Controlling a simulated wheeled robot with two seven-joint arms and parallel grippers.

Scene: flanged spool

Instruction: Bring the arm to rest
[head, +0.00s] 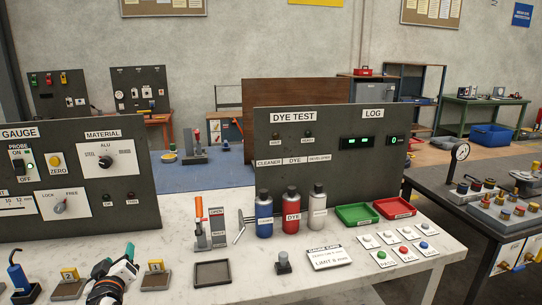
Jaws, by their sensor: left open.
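My left gripper (113,281) shows at the bottom left, over the front part of the white bench (240,285). It is black and white with a teal band, small in the view, and open. I see nothing held in it. My right gripper is not in view.
A gauge panel (75,175) and a dye test panel (330,155) stand behind. Blue (264,215), red (291,212) and grey (317,208) bottles, a lever fixture (217,228), an empty dark tray (212,274) and a knob (283,262) stand on the bench.

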